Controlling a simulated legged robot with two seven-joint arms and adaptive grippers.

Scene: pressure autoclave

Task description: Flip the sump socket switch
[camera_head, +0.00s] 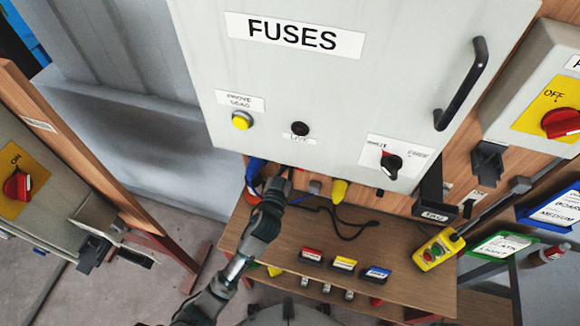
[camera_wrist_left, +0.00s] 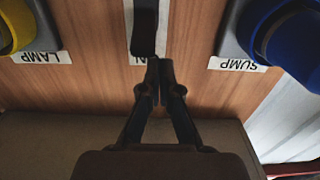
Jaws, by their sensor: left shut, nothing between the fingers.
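The blue sump socket (camera_wrist_left: 292,45) is at the upper right of the left wrist view, on a grey box above an upside-down "SUMP" label (camera_wrist_left: 238,64). In the head view a bit of blue (camera_head: 256,170) shows under the fuse cabinet, beside my left gripper. My left gripper (camera_wrist_left: 160,65) is shut and empty, fingertips together in front of the wooden panel, between the sump and lamp sockets. In the head view my left gripper (camera_head: 278,183) is just below the cabinet. I cannot make out the sump switch. My right gripper is in neither view.
The fuse cabinet (camera_head: 345,85) overhangs the sockets. A wooden shelf (camera_head: 300,235) below holds several labelled blocks and a dark cable (camera_head: 345,235).

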